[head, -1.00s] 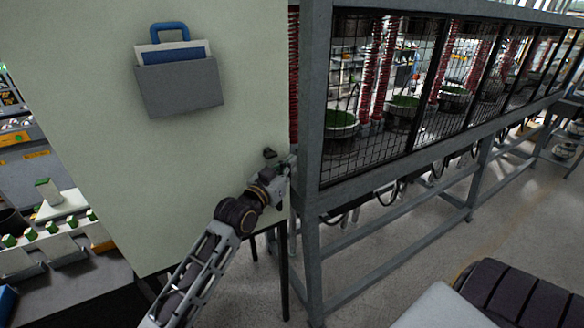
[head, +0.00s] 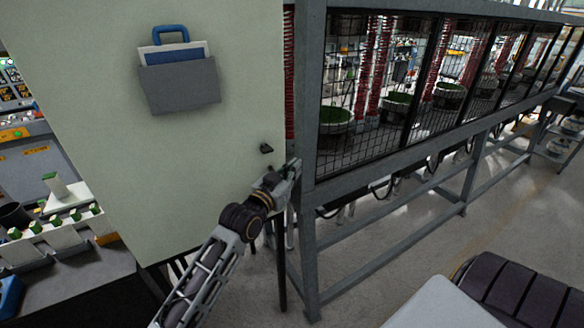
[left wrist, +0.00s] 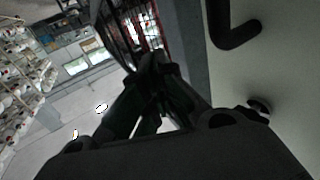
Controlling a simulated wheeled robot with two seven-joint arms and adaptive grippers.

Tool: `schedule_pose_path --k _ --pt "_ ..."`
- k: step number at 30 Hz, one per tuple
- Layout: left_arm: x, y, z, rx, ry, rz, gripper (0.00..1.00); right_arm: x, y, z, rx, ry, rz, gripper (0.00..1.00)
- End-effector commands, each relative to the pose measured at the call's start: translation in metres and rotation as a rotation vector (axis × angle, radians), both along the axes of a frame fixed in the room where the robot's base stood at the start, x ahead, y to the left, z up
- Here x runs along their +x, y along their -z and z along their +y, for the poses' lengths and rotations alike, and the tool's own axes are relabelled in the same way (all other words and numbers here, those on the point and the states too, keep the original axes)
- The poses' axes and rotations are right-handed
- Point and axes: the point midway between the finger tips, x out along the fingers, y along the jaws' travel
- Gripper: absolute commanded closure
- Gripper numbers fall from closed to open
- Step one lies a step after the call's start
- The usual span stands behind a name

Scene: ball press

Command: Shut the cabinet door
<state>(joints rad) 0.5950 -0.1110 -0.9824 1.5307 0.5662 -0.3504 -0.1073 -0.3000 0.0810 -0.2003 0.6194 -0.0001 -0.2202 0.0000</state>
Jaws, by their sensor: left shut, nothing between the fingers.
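The cabinet door (head: 200,180) is a large pale green panel filling the left half of the head view. It has a small dark knob (head: 266,148) near its right edge. A narrow gap with red coils (head: 289,75) shows between that edge and the grey post (head: 310,120). My left gripper (head: 295,165) is at the door's right edge, by the post, below and right of the knob. In the left wrist view its fingers (left wrist: 153,62) are together and empty, with the door (left wrist: 285,50) to the right. Contact with the door cannot be told. My right gripper is not in view.
A grey folder holder (head: 180,88) is on the door. A long grey frame (head: 390,165) with mesh panels runs right from the post. A bench (head: 75,265) with small green-topped items lies at left. Open floor (head: 400,245) shows in front of the frame.

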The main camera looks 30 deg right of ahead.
Motion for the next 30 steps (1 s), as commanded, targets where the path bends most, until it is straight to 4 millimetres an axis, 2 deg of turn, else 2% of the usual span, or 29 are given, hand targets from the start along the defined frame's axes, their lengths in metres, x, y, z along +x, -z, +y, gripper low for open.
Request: schedule_pose_path --k 30 --pt "-0.070 -0.003 0.004 -0.002 0.001 0.002 1.00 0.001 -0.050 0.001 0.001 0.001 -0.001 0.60"
